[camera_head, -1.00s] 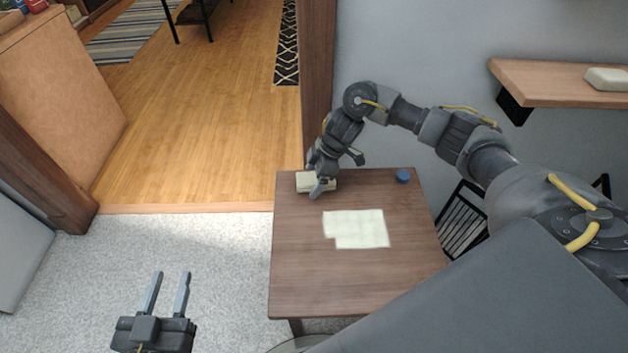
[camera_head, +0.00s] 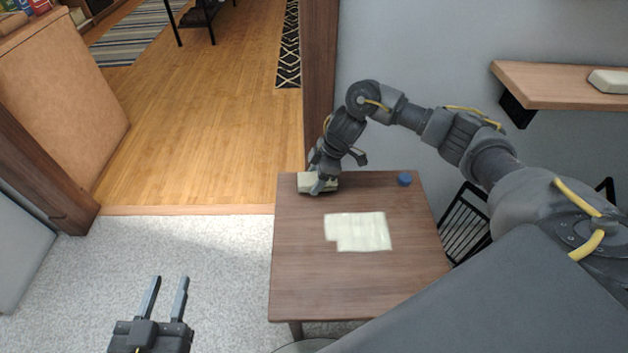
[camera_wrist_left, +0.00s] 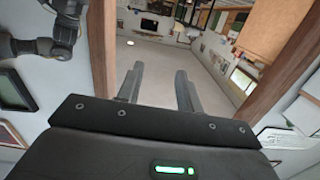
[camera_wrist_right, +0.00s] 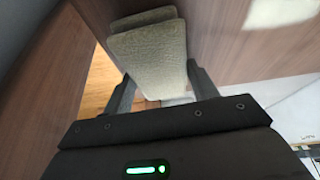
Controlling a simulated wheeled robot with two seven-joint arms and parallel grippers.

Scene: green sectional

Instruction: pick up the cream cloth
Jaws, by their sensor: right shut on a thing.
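The cream cloth (camera_head: 305,181), a thick folded pad, lies at the far left corner of the wooden table (camera_head: 300,280). My right gripper (camera_head: 322,184) is down at it, with its fingers shut on it. In the right wrist view the folded cloth (camera_wrist_right: 150,55) shows between the two fingers; part of it is hidden behind the gripper body. A flat, pale cream sheet (camera_head: 358,231) with a notched corner lies apart, near the table's middle. My left gripper (camera_head: 164,298) is open and empty over the carpet, left of the table.
A small blue object (camera_head: 404,179) stands at the table's far right. A wooden wall shelf (camera_head: 560,85) with a pale block (camera_head: 608,80) is at the right. A black slatted item (camera_head: 465,222) stands behind the table's right side. The table's front is clear.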

